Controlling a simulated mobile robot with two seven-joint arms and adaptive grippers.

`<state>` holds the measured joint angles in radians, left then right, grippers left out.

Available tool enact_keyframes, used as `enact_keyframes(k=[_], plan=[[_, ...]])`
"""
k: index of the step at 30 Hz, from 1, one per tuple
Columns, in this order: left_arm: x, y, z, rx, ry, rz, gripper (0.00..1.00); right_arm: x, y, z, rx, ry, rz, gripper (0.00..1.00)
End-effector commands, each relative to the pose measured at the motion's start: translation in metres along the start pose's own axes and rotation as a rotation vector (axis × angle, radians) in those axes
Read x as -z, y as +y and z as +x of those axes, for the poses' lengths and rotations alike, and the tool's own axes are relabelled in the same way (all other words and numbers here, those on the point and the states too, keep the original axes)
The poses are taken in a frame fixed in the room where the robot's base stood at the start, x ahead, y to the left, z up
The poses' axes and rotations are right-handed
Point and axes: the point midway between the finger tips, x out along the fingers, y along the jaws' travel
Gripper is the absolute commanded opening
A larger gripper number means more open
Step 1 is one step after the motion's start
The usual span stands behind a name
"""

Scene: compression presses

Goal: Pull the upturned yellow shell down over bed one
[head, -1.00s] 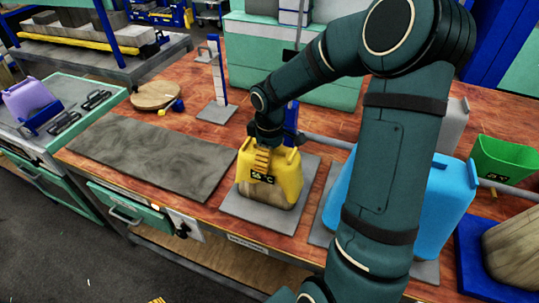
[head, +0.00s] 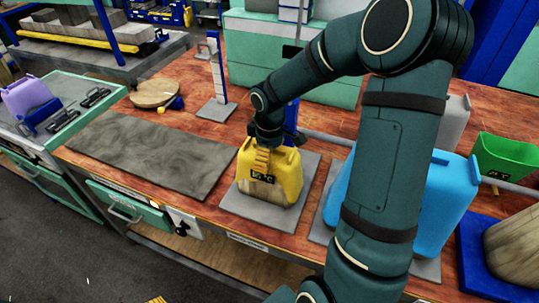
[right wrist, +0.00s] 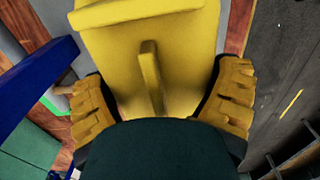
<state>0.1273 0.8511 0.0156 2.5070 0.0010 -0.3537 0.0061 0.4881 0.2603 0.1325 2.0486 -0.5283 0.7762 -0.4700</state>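The yellow shell (head: 286,178) stands upright on a grey base plate (head: 254,213) at the front of the bench. Its lower edge sits over a brown rounded block, the bed (head: 262,193), whose lower front still shows. My right gripper (head: 263,158) is at the top front of the shell, with one ribbed finger before it. In the right wrist view the shell (right wrist: 160,35) fills the upper middle. The two yellow fingers of my right gripper (right wrist: 162,98) are wide apart, with a thin yellow fin between them and clear of both. My left gripper is not in view.
A blue shell (head: 450,205) stands to the right, partly behind my arm. A green bin (head: 505,157) and a blue tray (head: 470,262) are farther right. A grey mat (head: 150,150) lies to the left, and a round wooden board (head: 155,93) lies behind it. A blue post rises behind the yellow shell.

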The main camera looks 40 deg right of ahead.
Motion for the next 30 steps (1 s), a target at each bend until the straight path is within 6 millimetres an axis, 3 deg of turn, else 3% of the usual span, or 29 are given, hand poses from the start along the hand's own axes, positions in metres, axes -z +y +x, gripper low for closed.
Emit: enact_keyframes(k=[8,13,24,30], plan=[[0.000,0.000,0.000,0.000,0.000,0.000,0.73,0.000,0.000,0.000,0.001,-0.001,0.000,1.00],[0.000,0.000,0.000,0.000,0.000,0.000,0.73,0.000,0.000,-0.010,-0.001,0.000,0.000,1.00],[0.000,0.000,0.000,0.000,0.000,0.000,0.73,0.001,0.001,-0.082,-0.004,0.003,0.000,1.00],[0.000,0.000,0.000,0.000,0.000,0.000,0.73,0.001,0.000,-0.110,-0.001,0.001,0.000,1.00]])
